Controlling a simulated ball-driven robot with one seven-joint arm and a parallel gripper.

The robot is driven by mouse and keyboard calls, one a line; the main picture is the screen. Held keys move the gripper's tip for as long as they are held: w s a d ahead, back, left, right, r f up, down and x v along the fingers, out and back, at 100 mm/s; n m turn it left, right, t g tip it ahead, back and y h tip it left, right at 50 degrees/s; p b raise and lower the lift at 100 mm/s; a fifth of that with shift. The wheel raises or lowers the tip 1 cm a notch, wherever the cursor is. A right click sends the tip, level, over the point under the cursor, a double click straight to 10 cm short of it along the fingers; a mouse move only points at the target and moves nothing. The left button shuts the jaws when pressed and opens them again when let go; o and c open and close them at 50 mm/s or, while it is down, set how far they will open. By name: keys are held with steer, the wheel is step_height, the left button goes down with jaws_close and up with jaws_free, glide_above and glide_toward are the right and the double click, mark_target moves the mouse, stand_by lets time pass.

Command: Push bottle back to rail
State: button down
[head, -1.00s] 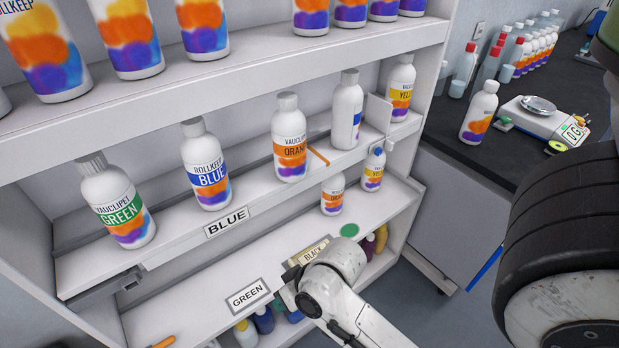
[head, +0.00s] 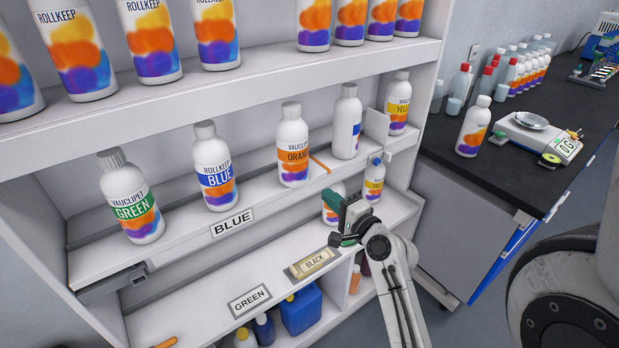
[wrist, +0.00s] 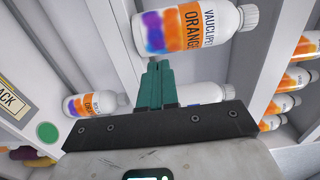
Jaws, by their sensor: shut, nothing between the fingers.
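On the middle shelf (head: 185,236) stand upright white bottles: green-labelled (head: 130,195), blue-labelled (head: 215,168), orange-labelled (head: 293,145), one turned partly away (head: 347,122), and yellow-labelled (head: 397,102). A grey rail strip (head: 258,159) runs behind the row. Which bottle the task means, I cannot tell. My gripper (head: 335,198) is in front of the lower shelf, partly covering a small orange-labelled bottle (head: 331,212). In the wrist view, my green fingers (wrist: 158,66) are together and empty, with their tips near the orange-labelled bottle (wrist: 190,30); contact is unclear.
A small yellow-labelled bottle (head: 374,182) stands on the lower shelf near my gripper. An orange stick (head: 320,165) lies near the middle shelf's edge. The upper shelf (head: 240,83) holds more bottles. A dark counter (head: 445,152) with a scale (head: 535,137) is right.

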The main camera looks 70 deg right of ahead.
mark_target(300, 174)
steer(key=p+x, duration=0.2)
steer(key=x, duration=0.7)
steer(key=shift+w+d, duration=0.1)
steer(key=shift+w, duration=0.2)
steer(key=x, duration=0.3)
steer(key=shift+w+d, duration=0.1)
steer(key=shift+w, duration=0.25)
steer(key=shift+w+r, duration=0.1)
steer(key=shift+w, duration=0.1)
